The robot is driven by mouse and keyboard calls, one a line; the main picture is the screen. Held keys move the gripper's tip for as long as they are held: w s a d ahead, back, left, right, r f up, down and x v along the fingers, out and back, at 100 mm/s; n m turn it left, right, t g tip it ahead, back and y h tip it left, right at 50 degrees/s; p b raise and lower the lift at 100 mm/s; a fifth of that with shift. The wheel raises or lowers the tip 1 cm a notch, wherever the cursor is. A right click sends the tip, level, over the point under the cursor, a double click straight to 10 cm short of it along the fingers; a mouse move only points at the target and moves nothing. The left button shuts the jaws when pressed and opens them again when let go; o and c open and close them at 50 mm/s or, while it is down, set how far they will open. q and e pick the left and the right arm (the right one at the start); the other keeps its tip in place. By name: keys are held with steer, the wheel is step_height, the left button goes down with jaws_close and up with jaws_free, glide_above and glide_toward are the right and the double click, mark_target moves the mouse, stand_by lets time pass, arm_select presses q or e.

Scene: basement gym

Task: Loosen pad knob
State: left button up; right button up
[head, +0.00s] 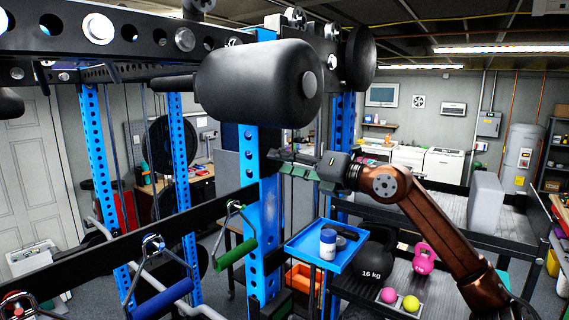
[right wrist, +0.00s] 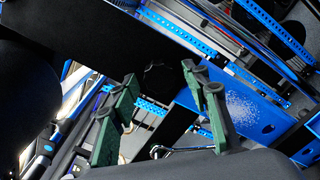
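The black roller pad (head: 260,85) sticks out from the blue rack upright (head: 247,172) in the head view. In the right wrist view a dark, rounded knob (right wrist: 160,77) shows against a black bar, and it lies between the lines of my fingertips. My right gripper (head: 283,163) is below the pad, in front of the upright. Its green fingers are spread with a gap between them in the right wrist view (right wrist: 160,88). They look empty, and their depth to the knob is hard to judge. The knob is not clearly visible in the head view. My left gripper is out of view.
A blue tray (head: 301,262) with a white-and-blue tub (head: 327,246) sits below my right arm. A kettlebell (head: 371,262) and small balls stand on the shelf beside it. Cable handles (head: 236,252) hang at the left. A black crossbar (head: 130,250) runs across the rack.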

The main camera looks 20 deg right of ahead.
steer(key=shift+d, duration=0.1)
steer(key=c, duration=1)
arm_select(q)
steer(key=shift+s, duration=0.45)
arm_select(e)
steer(key=shift+o, duration=0.2)
